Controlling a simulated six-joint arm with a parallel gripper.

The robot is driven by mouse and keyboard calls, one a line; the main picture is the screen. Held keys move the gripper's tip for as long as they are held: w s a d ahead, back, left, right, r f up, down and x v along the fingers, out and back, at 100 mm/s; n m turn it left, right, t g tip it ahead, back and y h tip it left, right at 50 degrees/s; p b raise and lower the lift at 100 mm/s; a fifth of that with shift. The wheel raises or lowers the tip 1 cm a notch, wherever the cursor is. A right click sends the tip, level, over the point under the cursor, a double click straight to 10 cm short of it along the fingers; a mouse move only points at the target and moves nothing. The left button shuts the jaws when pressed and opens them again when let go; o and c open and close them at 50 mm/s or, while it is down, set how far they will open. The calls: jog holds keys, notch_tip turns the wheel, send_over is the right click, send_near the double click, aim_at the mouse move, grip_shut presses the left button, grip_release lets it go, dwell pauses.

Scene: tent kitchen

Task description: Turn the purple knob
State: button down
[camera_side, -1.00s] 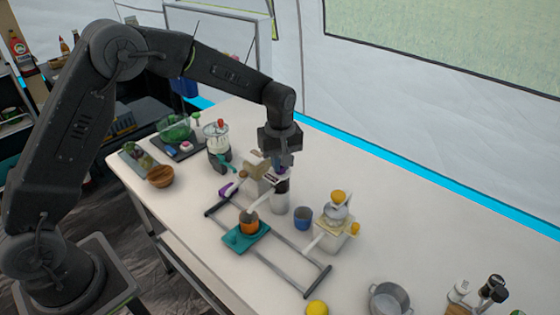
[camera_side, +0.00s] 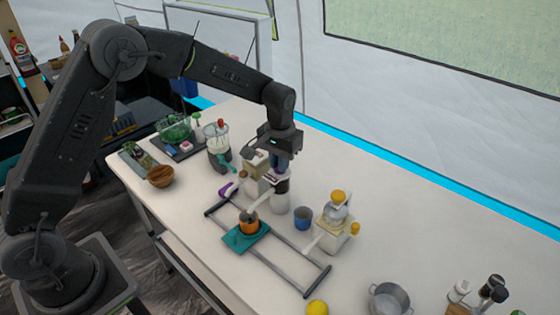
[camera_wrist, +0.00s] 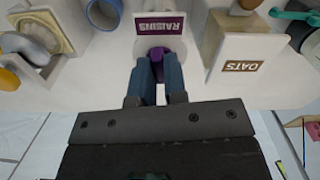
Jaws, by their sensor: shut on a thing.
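The purple knob (camera_wrist: 159,62) shows in the wrist view, just in front of a white dispenser with a purple RAISINS label (camera_wrist: 160,24). My gripper (camera_wrist: 159,72) has its two blue fingers on either side of the knob, closed on it. In the side view my gripper (camera_side: 277,166) points down over the raisins dispenser (camera_side: 281,201), and its fingers hide most of the knob. A pale chute (camera_side: 262,197) slopes from the dispenser towards an orange cup (camera_side: 249,227) on a teal tray (camera_side: 233,240).
An OATS dispenser (camera_wrist: 236,45) stands close beside the raisins one. A blue cup (camera_side: 302,218) and a dispenser with a yellow top (camera_side: 334,219) stand to the right. A dark rail frame (camera_side: 290,276) lies in front. A metal pot (camera_side: 389,299) is at the front right.

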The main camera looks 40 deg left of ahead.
jog(key=shift+m, duration=0.8)
jog(key=c, duration=1.2)
grip_release()
jog(key=shift+o, duration=0.2)
notch_tip(320, 180, up, 14)
